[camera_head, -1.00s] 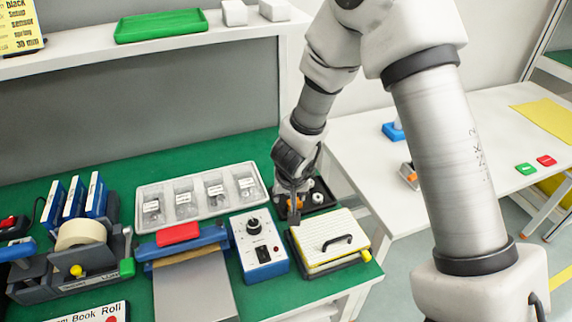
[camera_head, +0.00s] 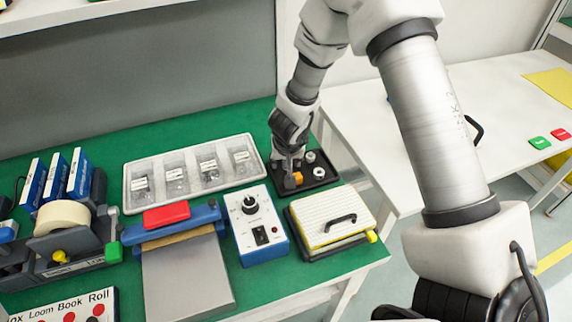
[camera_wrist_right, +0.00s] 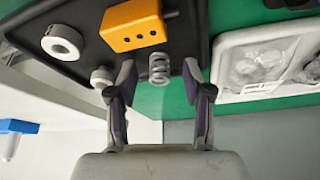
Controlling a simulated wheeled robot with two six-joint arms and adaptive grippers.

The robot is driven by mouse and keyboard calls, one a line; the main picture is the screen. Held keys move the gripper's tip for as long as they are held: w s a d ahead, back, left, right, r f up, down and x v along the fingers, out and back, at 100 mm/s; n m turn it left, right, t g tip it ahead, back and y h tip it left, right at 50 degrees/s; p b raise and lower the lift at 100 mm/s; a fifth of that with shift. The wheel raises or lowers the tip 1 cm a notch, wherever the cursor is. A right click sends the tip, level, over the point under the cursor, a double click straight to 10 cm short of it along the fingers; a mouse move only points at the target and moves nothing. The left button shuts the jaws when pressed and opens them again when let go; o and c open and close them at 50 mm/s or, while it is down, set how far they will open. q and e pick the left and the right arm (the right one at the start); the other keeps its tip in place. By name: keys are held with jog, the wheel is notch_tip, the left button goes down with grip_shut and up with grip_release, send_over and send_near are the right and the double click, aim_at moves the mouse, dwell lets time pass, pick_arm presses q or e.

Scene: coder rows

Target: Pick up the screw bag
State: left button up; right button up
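Several clear bags with white labels, the likely screw bags (camera_head: 208,172), lie in the compartments of a white tray (camera_head: 130,205) on the green bench; I cannot tell which one is meant. My right gripper (camera_head: 290,168) is right of this tray, over the black parts tray (camera_head: 325,180). In the right wrist view the right gripper (camera_wrist_right: 159,85) is open, with a metal spring (camera_wrist_right: 159,68) seen between its fingertips; contact is unclear. The white tray also shows at the right of that view (camera_wrist_right: 250,90). My left gripper is not in view.
The black tray holds an orange block (camera_wrist_right: 133,27) and a metal ring (camera_wrist_right: 62,43). In front are a blue-white control box (camera_head: 262,235) and a yellow-edged lidded unit (camera_head: 325,225). A tape dispenser (camera_head: 62,220) stands left. A white table (camera_head: 400,155) is to the right.

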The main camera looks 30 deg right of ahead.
aim_at(286, 169)
jog(key=c, duration=0.7)
notch_tip(286, 169, up, 10)
jog(key=p, duration=0.7)
